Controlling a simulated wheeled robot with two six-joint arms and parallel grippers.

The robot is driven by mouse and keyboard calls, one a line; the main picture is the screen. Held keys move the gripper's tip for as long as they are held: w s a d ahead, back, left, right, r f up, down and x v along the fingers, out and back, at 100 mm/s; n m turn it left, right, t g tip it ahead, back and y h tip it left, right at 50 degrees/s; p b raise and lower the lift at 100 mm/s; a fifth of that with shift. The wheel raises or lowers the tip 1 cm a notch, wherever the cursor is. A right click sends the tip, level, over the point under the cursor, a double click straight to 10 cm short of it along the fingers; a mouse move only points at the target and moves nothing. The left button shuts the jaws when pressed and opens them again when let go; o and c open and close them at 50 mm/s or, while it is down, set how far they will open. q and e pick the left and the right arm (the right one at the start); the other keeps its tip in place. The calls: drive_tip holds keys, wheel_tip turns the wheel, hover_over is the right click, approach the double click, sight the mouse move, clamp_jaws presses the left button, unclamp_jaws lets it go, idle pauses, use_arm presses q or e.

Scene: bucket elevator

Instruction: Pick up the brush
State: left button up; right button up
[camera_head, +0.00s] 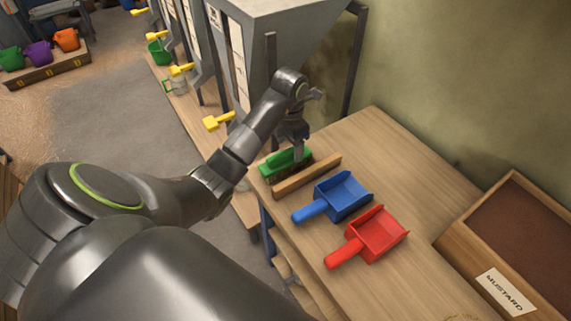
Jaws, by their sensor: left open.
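The brush (279,164) has a green back and dark bristles. It lies on the wooden table (400,160) near its far left corner, behind a low wooden strip (306,176). My left gripper (298,152) points down right at the brush, with its fingertips at the right part of the green back. It is open. Whether the fingers touch the brush or stand around it is hard to tell, since the far finger is hidden. My right gripper is not in view.
A blue scoop (343,196) and a red scoop (379,235) lie on the table in front of the strip. A wooden box labelled MUSTARD (455,240) stands at the right. A grey hopper (285,45) rises behind the brush. The table's right back area is clear.

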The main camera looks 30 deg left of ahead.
sight(285, 152)
use_arm(q)
drive_tip(key=f, duration=0.2)
drive_tip(key=s+f, duration=0.1)
drive_tip(key=f, duration=0.1)
drive_tip(key=shift+s+a+f+p, duration=0.1)
drive_tip(key=shift+a+p, duration=0.1)
drive_tip(key=shift+p, duration=0.15)
drive_tip(key=shift+f, duration=0.45)
drive_tip(key=c, duration=1)
